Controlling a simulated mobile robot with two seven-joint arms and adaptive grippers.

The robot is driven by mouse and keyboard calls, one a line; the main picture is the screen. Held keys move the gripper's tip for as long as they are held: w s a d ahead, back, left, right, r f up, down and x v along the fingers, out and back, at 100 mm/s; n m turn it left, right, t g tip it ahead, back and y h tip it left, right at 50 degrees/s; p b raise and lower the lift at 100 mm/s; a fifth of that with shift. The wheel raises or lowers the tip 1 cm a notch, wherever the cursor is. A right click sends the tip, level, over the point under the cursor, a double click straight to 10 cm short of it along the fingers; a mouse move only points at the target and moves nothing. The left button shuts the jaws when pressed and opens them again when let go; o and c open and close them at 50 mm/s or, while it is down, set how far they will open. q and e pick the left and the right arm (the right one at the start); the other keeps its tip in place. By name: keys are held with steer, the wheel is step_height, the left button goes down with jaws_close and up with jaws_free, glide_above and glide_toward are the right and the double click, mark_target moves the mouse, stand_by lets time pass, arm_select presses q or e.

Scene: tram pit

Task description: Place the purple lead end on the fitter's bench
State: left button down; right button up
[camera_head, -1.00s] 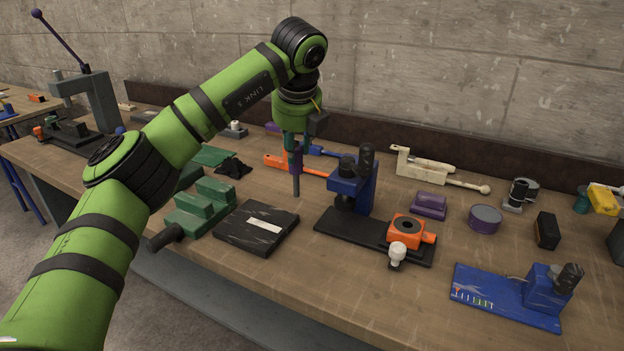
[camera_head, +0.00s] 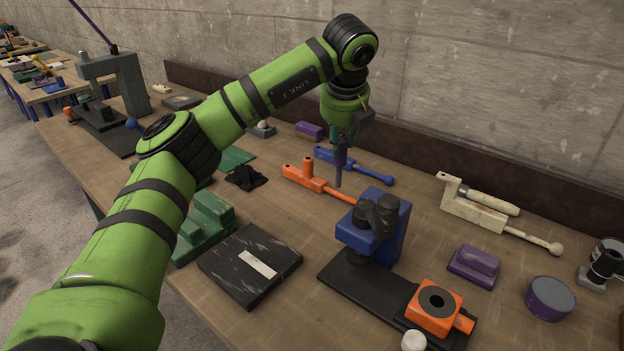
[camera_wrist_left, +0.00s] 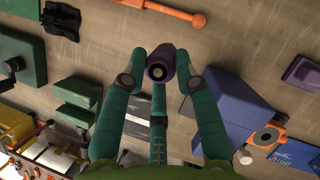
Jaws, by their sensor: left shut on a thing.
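My left gripper (camera_head: 342,133) is shut on the purple lead end, a purple sleeve (camera_head: 341,152) with a grey pin pointing down. It hangs upright over the fitter's bench (camera_head: 285,222), a worn wooden top. In the left wrist view the teal fingers (camera_wrist_left: 160,75) close around the purple lead end (camera_wrist_left: 158,62), seen end on. My right gripper is not in view.
A blue-handled tool (camera_head: 355,165) lies behind. A blue fixture (camera_head: 390,232) with an orange block (camera_head: 435,305) stands right; a black plate (camera_head: 250,265) and green blocks (camera_head: 203,225) lie nearer. A cream tool (camera_head: 490,217) and purple block (camera_head: 474,266) are farther right. Bare wood shows between them.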

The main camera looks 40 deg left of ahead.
arm_select(q)
steer(key=s+a+f+p, duration=0.2)
steer(key=s+a+f, duration=0.1)
steer(key=a+f, duration=0.4)
steer(key=shift+s+f, duration=0.25)
steer(key=shift+f, duration=0.6)
steer(key=shift+f, duration=0.2)
steer(key=c, duration=0.9)
jaws_free()
steer(key=shift+r, duration=0.1)
steer(key=shift+c, duration=0.2)
steer(key=shift+r, duration=0.1)
